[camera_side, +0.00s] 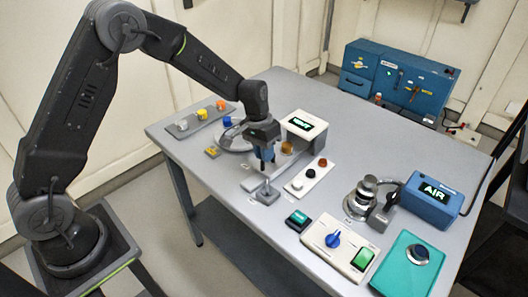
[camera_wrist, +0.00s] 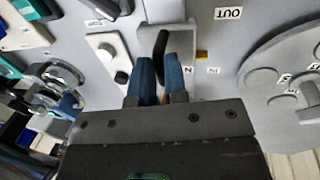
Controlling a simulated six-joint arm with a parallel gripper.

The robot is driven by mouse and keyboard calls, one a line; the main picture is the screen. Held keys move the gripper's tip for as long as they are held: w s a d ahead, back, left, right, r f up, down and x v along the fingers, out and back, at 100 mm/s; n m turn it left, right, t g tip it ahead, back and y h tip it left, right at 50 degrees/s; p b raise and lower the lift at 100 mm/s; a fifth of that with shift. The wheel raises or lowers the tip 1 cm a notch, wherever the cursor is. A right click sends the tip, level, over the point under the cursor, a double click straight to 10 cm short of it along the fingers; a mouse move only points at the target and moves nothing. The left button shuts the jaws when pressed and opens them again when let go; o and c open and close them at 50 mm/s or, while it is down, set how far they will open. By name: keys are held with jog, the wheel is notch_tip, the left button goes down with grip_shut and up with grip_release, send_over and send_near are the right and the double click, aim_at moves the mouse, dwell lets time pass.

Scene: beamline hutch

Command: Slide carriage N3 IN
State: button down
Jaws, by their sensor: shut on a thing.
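My gripper (camera_side: 267,158) points down over the middle of the table in the side view. In the wrist view its two blue fingers (camera_wrist: 161,68) are shut on a dark upright handle (camera_wrist: 160,44), whose top shows between and beyond the tips. The handle seems to belong to the slide carriage, with a pale grey plate (camera_wrist: 165,12) beneath. A white OUT label (camera_wrist: 228,13) and a smaller IN label (camera_wrist: 213,70) lie on the table to the right of the fingers. The fingers hide the lower handle, and I cannot read N3 on the carriage.
A white strip with knobs (camera_side: 308,178) stands close beside the gripper. A round grey plate (camera_wrist: 290,75) lies at the right in the wrist view. A blue AIR box (camera_side: 432,198) and a panel with a blue knob (camera_side: 338,243) stand to the right in the side view.

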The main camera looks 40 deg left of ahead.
aim_at(278, 161)
jog(key=shift+w, duration=2.35)
jog(key=c, duration=1.2)
grip_release()
jog(key=shift+o, duration=0.2)
jog(key=shift+r, duration=0.1)
notch_tip(278, 161, up, 13)
jog(key=a, duration=0.2)
jog(key=shift+a+r, duration=0.2)
jog(key=shift+a, duration=0.15)
jog(key=shift+s, duration=0.1)
